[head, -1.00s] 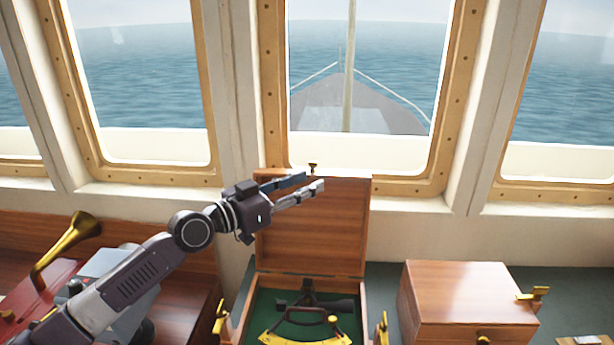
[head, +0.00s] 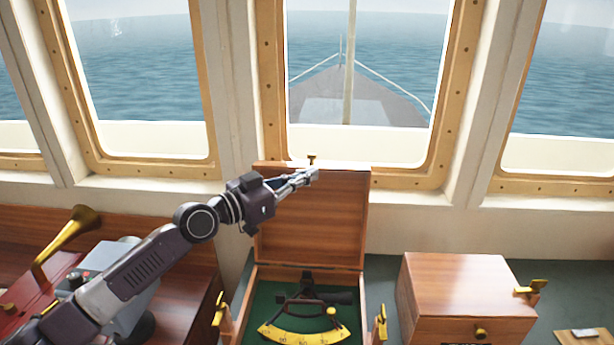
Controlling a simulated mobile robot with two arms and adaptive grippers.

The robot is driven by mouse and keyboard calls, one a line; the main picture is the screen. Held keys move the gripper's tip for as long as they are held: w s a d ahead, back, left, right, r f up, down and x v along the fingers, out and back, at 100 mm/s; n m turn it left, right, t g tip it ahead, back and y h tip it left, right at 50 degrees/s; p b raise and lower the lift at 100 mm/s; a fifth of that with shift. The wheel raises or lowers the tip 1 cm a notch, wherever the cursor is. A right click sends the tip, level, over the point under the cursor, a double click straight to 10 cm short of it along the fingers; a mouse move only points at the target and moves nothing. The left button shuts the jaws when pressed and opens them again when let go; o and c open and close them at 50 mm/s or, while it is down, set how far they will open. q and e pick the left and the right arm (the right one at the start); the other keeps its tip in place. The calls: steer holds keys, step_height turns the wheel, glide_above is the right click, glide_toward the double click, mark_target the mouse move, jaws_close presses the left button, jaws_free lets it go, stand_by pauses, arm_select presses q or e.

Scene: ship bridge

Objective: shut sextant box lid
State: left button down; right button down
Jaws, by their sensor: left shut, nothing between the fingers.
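The sextant box (head: 250,297) stands open on the dark counter, with brass fittings on its left and right sides. Its wooden lid (head: 325,225) stands raised, about upright, at the back. A sextant with a yellow arc (head: 300,330) lies inside on green lining. My left gripper (head: 314,174) is shut and empty at the upper part of the lid, in front of it in the picture, just below a small knob (head: 312,160) on the lid's top edge. I cannot tell whether the fingers touch the lid. My right gripper is not in view.
A second wooden box (head: 455,285), closed, with brass fittings, stands to the right on the dark green counter (head: 385,270).

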arm_select(q)
steer(key=c, duration=1.8)
jaws_free()
steer(key=v, duration=1.2)
